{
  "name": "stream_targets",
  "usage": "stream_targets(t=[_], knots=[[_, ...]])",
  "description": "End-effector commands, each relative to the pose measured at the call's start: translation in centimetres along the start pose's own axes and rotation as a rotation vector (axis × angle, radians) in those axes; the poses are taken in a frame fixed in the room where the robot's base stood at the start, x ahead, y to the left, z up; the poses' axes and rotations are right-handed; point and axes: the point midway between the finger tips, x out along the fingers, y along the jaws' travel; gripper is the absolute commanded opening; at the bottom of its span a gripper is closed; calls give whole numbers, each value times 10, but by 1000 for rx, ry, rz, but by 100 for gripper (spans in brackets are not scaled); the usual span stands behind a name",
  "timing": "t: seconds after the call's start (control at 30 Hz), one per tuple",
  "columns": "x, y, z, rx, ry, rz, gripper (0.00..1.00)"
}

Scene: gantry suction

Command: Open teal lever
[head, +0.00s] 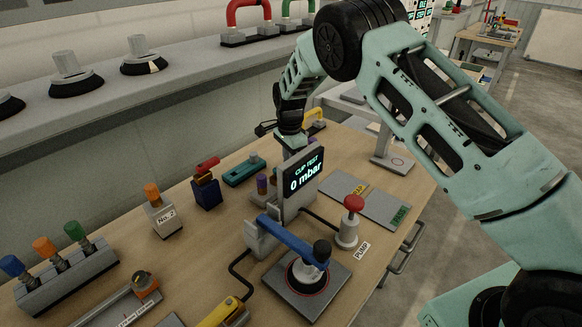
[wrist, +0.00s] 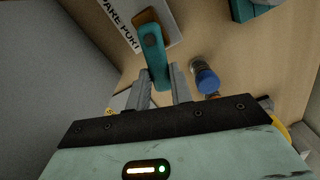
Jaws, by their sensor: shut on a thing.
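The teal lever (wrist: 153,55) shows in the wrist view on an orange-brown pivot, beside a white label whose visible letters read like "PARE PORT". My gripper (wrist: 162,80) is shut on the lever's near end, with one grey finger on each side. In the head view my gripper's wrist comes down behind the "CUP TEST 0 mbar" display (head: 305,172), which hides the fingers and the lever there.
A blue-capped fitting (wrist: 206,80) stands just right of the fingers in the wrist view. In the head view, a red pump button (head: 353,203), a blue lever (head: 290,240) and a separate teal piece (head: 243,170) crowd the bench. A yellow handle (head: 314,118) is behind.

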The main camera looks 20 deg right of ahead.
Motion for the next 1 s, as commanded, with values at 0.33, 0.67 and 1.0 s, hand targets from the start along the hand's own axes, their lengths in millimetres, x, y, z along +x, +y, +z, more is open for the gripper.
stream_targets(t=[0.33,0.67,1.0], knots=[[0,-10,0,-224,1,-1,0],[-1,-14,1,-310,1,-2,0],[-1,-14,1,-319,2,-3,0]])
